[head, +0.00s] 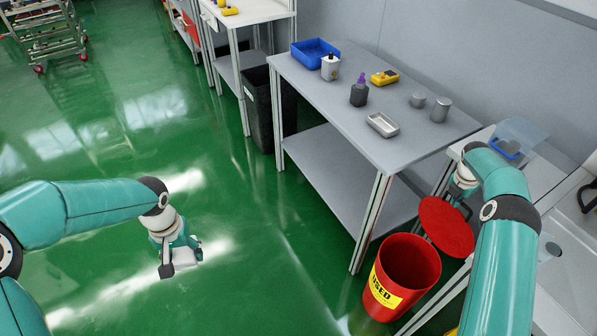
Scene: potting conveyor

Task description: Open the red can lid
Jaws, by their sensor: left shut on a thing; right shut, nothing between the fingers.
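The red can (408,268) stands on the green floor beside the grey table's front leg, with a yellow label on its side. Its red lid (446,226) is tilted up at the can's far right side, and the dark inside of the can shows. My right gripper (455,198) is at the lid's upper edge, shut with nothing in it. The lid and my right arm partly hide it, and I cannot tell whether it touches the lid. My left gripper (181,262) is shut on a small pale object (184,257) over the open floor, well left of the can.
The grey table (330,95) carries a blue bin (315,53), bottles, a yellow device (385,77), a metal tray (383,124) and metal cylinders. A black bin (262,110) stands left of it. A pale bench is at the right.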

